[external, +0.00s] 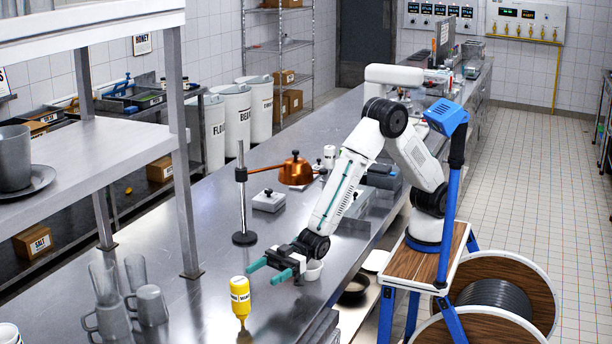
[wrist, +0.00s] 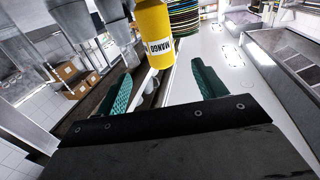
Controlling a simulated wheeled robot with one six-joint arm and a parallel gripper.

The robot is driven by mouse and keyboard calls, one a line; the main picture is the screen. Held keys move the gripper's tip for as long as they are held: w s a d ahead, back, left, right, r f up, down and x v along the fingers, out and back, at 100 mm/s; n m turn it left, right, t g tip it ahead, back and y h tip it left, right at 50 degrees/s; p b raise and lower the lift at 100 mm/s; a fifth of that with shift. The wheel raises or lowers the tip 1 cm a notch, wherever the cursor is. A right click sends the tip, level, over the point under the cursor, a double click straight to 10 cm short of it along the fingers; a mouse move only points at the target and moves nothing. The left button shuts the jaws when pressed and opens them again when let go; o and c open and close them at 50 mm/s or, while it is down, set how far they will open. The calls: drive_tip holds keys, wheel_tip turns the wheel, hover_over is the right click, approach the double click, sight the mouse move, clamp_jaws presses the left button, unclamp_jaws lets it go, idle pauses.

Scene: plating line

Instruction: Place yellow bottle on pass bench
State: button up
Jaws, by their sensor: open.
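The yellow bottle (external: 240,296) stands upright near the front of the long steel bench (external: 205,262), with a yellow reflection below it. In the wrist view, the yellow bottle (wrist: 154,38) shows a white label reading MANGO, and its upper part is cut off by the frame. My gripper (external: 270,270) is open and empty, a little above the bench, up and to the right of the bottle. In the wrist view, the teal fingers of my gripper (wrist: 162,85) are spread, with the bottle ahead between their lines and apart from them. No sign marks which surface is the pass bench.
Clear cups and grey mugs (external: 148,304) stand left of the bottle. A shelf post (external: 183,165) rises at the left. Bare bench lies behind the bottle.

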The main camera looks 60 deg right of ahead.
drive_tip(key=shift+a, duration=0.1)
drive_tip(key=m+t+h, duration=0.2)
drive_tip(key=m+t, duration=0.3)
drive_tip(key=t, duration=0.2)
approach(233, 285)
drive_tip(key=w+r, duration=0.1)
drive_tip(key=w, duration=0.2)
drive_tip(key=s+a+m+t+h, duration=0.2)
drive_tip(key=h, duration=0.2)
drive_tip(key=x, duration=0.5)
drive_tip(key=f+x, duration=0.1)
drive_tip(key=x, duration=0.1)
drive_tip(key=shift+w+a, duration=0.1)
drive_tip(key=shift+w, duration=0.2)
drive_tip(key=shift+r, duration=0.1)
drive_tip(key=c, duration=0.8)
